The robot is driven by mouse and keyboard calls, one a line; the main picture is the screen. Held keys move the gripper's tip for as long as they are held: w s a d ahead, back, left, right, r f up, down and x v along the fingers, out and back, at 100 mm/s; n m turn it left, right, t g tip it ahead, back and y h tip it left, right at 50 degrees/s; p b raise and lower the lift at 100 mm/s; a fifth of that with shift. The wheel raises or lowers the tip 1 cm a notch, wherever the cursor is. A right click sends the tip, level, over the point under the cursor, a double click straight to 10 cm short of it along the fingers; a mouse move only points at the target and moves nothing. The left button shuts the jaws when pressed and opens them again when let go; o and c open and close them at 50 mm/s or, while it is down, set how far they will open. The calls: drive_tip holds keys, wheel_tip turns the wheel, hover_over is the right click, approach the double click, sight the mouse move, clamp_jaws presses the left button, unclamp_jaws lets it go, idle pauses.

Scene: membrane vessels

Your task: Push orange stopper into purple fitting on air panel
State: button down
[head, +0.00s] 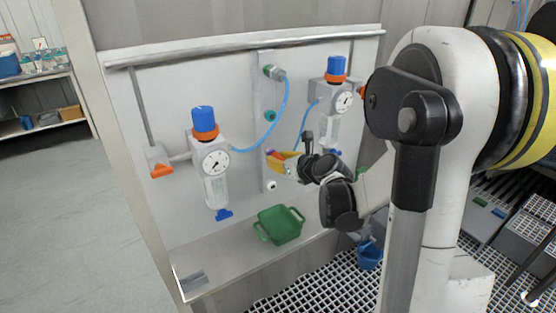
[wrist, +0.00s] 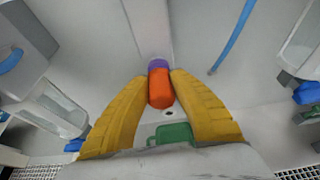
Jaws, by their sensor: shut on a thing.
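My gripper (wrist: 160,80) has two yellow fingers shut on the orange stopper (wrist: 160,90), seen in the wrist view. The stopper's far end meets the purple fitting (wrist: 158,63) on the air panel with no visible gap. How deep it sits in the fitting cannot be told. In the head view, my gripper (head: 283,160) is at the panel's middle strip, its fingers reaching in from the right. The purple fitting (head: 270,152) shows as a small patch at the fingertips, and the stopper is mostly hidden by the fingers.
Gauged regulators with blue knobs stand left (head: 215,162) and right (head: 343,100) of the strip, joined to blue hoses (head: 275,125). A green tray (head: 279,225) sits on the ledge below.

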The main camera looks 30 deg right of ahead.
drive_tip(key=shift+w, duration=0.6)
drive_tip(key=c, duration=1.2)
unclamp_jaws()
drive_tip(key=shift+o, duration=0.2)
drive_tip(key=shift+s, duration=0.1)
drive_tip(key=v, duration=1.2)
drive_tip(key=s+a+f+n+g+y, duration=0.15)
drive_tip(key=s+a+n+g, duration=0.4)
drive_tip(key=a+n, duration=1.1)
drive_tip(key=s+a+f+n+g+h, duration=0.1)
drive_tip(key=s+a+f+n+h, duration=0.1)
drive_tip(key=s+n, duration=0.9)
drive_tip(key=n, duration=0.8)
drive_tip(key=shift+s, duration=0.35)
